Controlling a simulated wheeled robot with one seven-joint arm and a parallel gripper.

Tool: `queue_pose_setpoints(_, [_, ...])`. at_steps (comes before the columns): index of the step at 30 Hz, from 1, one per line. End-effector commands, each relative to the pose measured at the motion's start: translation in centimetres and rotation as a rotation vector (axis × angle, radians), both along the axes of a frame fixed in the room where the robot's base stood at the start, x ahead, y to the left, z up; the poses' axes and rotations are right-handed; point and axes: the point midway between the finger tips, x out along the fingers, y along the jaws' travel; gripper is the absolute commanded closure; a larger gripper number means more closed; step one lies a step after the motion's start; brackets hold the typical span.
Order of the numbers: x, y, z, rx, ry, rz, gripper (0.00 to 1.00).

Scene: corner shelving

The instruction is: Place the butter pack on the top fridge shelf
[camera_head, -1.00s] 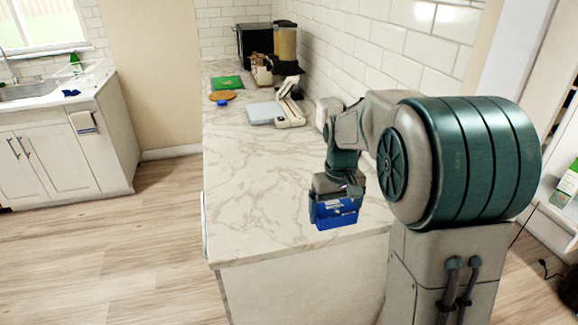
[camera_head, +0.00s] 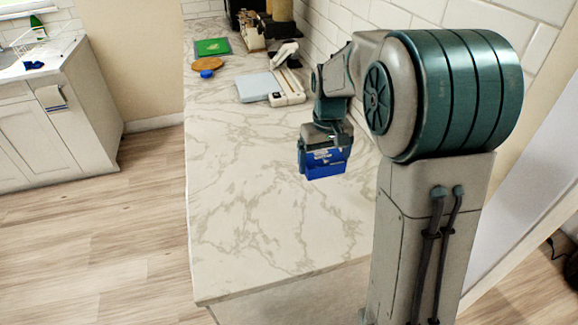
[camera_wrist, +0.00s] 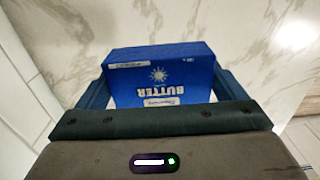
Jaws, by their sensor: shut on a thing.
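The butter pack (camera_head: 326,168) is a blue box held in my gripper (camera_head: 324,150) above the marble counter. In the wrist view the butter pack (camera_wrist: 163,75) shows its "BUTTER" label upside down. My gripper (camera_wrist: 160,95) is shut on it, with one finger on each side. I cannot see a fridge or its top shelf in the current frames.
The marble counter (camera_head: 250,215) is mostly bare below my gripper. Toward its back lie a slicer-like device (camera_head: 287,90), a green board (camera_head: 213,47), a round brown board (camera_head: 208,63) and a small blue item (camera_head: 207,74). A white tiled wall (camera_head: 440,20) runs along the right. Open wooden floor (camera_head: 100,240) lies to the left.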

Motion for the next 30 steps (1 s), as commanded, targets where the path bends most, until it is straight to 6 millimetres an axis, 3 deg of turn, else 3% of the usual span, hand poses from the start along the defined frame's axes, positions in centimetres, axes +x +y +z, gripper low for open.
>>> queue_pose_setpoints(6, [2.6, 4.5, -2.8, 0.000, 0.005, 0.008, 0.39])
queue_pose_setpoints(13, [4.8, 7.6, -5.2, 0.000, 0.002, 0.003, 0.39])
queue_pose_setpoints(19, [5.4, 8.4, -6.3, 0.000, 0.002, -0.002, 0.39])
queue_pose_setpoints(25, [5.4, 8.4, -9.1, 0.000, 0.004, -0.003, 0.39])
queue_pose_setpoints(30, [5.5, 8.4, -10.0, 0.001, 0.000, -0.002, 0.39])
